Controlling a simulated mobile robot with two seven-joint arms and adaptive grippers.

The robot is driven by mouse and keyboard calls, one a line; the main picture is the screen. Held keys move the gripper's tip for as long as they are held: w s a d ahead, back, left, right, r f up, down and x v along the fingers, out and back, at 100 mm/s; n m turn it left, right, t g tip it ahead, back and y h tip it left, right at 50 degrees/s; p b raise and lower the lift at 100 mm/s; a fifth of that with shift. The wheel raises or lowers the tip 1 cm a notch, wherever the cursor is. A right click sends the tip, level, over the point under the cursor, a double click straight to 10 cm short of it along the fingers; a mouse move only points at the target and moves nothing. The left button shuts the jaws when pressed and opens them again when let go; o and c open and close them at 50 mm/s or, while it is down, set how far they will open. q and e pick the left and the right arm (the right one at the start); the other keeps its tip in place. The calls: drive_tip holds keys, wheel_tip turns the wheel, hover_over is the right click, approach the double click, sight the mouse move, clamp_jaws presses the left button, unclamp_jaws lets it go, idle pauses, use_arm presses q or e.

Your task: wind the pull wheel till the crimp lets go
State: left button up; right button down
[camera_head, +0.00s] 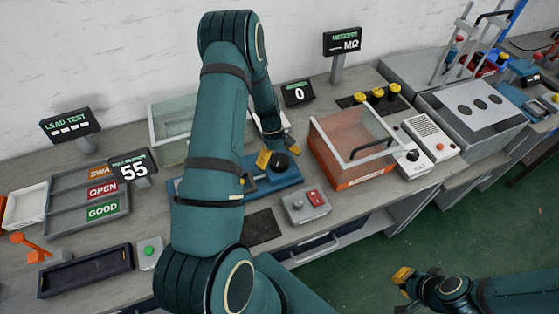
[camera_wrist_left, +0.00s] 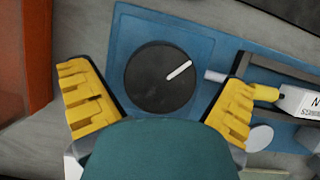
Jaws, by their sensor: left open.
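The pull wheel (camera_head: 280,163) is a black round knob on the blue pull tester (camera_head: 290,180) in the head view. In the left wrist view the wheel (camera_wrist_left: 160,78) has a white mark pointing to the upper right. My left gripper (camera_head: 277,150) is open over it. In the wrist view its yellow fingers (camera_wrist_left: 158,105) stand on both sides of the wheel, apart from it. A yellow piece (camera_wrist_left: 258,92) by a white labelled block lies right of the wheel; I cannot tell whether the crimp holds. My right gripper (camera_head: 402,282) is low at the right, away from the bench.
A display (camera_head: 133,168) reads 55. An orange clear-lidded box (camera_head: 350,150) stands right of the tester, and a grey box with a red switch (camera_head: 306,205) in front. Sorting trays (camera_head: 88,190) are at the left. My left arm hides part of the tester.

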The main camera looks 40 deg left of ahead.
use_arm(q)
drive_tip(key=shift+f, duration=0.1)
drive_tip(key=c, duration=1.2)
drive_tip(key=shift+c, duration=0.2)
drive_tip(key=shift+m, duration=0.3)
drive_tip(key=shift+m+g+y+b, duration=0.3)
drive_tip(key=shift+m+b, duration=0.2)
drive_tip(key=shift+m, duration=0.4)
drive_tip(key=shift+m+g+y+b, duration=0.4)
drive_tip(key=shift+m+g, duration=0.1)
drive_tip(key=shift+m, duration=1.1)
drive_tip(key=o, duration=1.2)
